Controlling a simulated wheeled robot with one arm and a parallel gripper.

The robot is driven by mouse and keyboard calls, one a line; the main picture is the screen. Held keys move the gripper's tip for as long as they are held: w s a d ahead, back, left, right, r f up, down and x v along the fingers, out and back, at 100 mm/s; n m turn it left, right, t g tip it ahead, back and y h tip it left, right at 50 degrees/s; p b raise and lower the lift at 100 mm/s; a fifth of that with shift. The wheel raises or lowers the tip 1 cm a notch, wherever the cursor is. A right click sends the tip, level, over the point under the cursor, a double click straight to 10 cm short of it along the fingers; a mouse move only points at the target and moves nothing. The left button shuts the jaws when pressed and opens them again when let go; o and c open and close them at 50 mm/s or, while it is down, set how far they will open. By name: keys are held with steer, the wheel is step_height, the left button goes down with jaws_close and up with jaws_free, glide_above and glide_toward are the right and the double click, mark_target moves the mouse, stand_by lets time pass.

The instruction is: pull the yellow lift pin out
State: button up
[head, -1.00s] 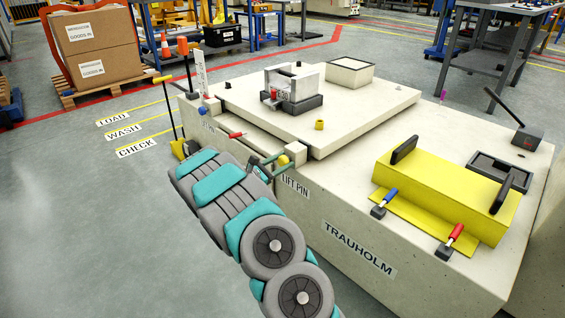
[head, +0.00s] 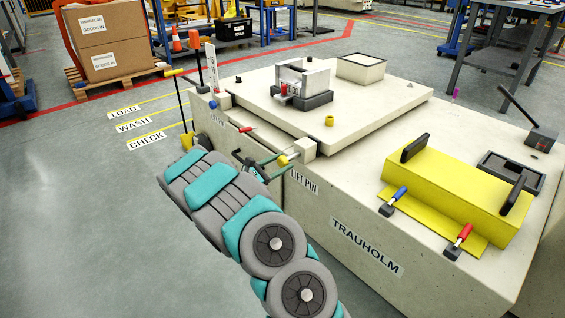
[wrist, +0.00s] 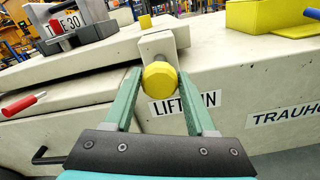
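The yellow lift pin (head: 283,160) shows as a round faceted knob at the near corner of the concrete block, above the LIFT PIN label (head: 303,182). In the wrist view the knob (wrist: 160,78) sits between the tips of my gripper's two green fingers, in front of a small pale bracket (wrist: 157,45). My gripper (wrist: 160,80) looks shut on the knob, one finger against each side. In the head view my gripper (head: 278,163) reaches it from the left, and the knob stands a little off the bracket.
A concrete slab (head: 400,108) with a grey fixture (head: 303,85) lies on top of the block. A red-handled pin (wrist: 23,105) is left of my fingers. A yellow cover (head: 455,190) with toggle clamps is at right. The floor at left is clear.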

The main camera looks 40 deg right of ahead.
steer(key=o, duration=0.3)
steer(key=shift+s+a, duration=0.2)
steer(key=shift+a, duration=1.75)
steer(key=shift+s+a, duration=0.15)
steer(key=shift+a, duration=1.8)
steer(key=shift+r, duration=0.1)
steer(key=s+a+r+m+g+y+p, duration=0.1)
steer(key=s+r+m+g+y+p, duration=0.15)
steer(key=s+r+m, duration=0.65)
steer(key=s+a+r+m+g+y+p, duration=0.15)
steer(key=s+r+g+y, duration=0.25)
steer(key=s, duration=1.1)
steer(key=s+a+m+t+y, duration=0.1)
steer(key=s+a+y, duration=0.2)
steer(key=s+a, duration=0.3)
steer(key=s+a+r+m+t+y+p, duration=0.1)
steer(key=s+a+y, duration=0.3)
steer(key=a, duration=0.6)
steer(key=s+a+r+m+t+y+p, duration=0.1)
steer(key=s+a+m+y, duration=0.2)
steer(key=s+a, duration=0.5)
steer(key=shift+s+t+y, duration=0.25)
steer(key=shift+s+y, duration=0.05)
steer(key=shift+y, duration=0.45)
